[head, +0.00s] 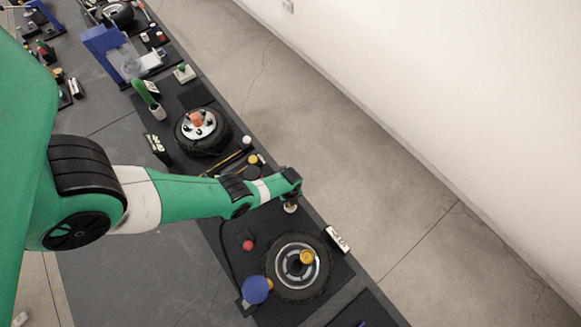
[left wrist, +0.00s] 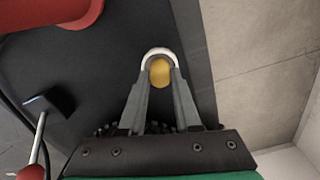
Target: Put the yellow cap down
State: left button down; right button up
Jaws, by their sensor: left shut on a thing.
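My left gripper (head: 290,202) is at the right edge of the dark bench in the head view, at the end of the green arm. In the left wrist view its fingers (left wrist: 160,80) are shut on the yellow cap (left wrist: 160,72). A pale rounded rim (left wrist: 158,51) shows just beyond the cap; I cannot tell whether they touch. In the head view a small pale thing (head: 291,208) shows under the gripper, and the held cap is not clear there. My right gripper is not in view.
A tyred wheel (head: 318,270) with a yellow-orange piece (head: 307,257) at its hub lies nearby. A white block (head: 338,239), a red ball (head: 248,245) and a blue disc (head: 255,290) are around it. Another wheel (head: 187,145) lies farther back. Open floor (head: 400,180) lies right.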

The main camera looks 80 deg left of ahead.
pick_arm(q)
jog(key=shift+f, duration=0.4)
jog(key=c, duration=0.6)
grip_release()
jog(key=shift+r, duration=0.1)
jog(key=shift+r, duration=0.1)
notch_tip(320, 180, up, 12)
jog(key=p, duration=1.2)
jog(key=shift+r, duration=0.25)
